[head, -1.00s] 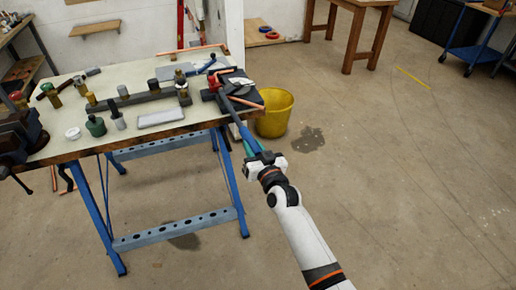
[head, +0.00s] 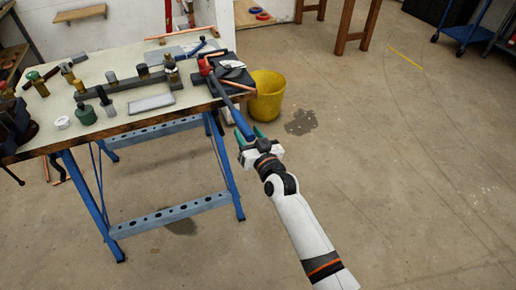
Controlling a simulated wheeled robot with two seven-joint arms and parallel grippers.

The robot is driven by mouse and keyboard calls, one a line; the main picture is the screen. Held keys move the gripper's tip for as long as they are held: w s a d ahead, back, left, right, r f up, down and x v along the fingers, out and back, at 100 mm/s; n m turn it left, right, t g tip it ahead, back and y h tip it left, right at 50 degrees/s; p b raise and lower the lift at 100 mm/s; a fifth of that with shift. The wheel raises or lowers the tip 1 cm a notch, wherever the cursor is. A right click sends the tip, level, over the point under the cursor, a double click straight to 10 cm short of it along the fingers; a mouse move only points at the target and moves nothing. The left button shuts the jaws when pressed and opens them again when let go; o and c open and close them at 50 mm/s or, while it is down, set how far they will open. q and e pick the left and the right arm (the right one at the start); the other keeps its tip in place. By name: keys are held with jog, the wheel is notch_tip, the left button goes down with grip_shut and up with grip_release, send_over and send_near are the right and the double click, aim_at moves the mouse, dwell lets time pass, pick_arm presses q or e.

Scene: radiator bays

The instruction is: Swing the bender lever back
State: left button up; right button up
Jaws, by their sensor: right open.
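The bender has a red head (head: 205,66) at the right end of the workbench (head: 110,130), beside a dark block. Its lever, a grey shaft with a blue handle (head: 239,119), sticks out past the bench edge toward my right arm. My right gripper (head: 250,136) has green fingertips and is open. Its fingers lie on either side of the handle's free end. Whether they touch the handle cannot be told. My left gripper is not in view.
A copper pipe (head: 235,84) lies by the bender. A yellow bucket (head: 267,96) stands on the floor just right of the bench. Fittings, a vise (head: 14,125) and a grey tray (head: 151,103) occupy the bench.

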jog(key=v, duration=1)
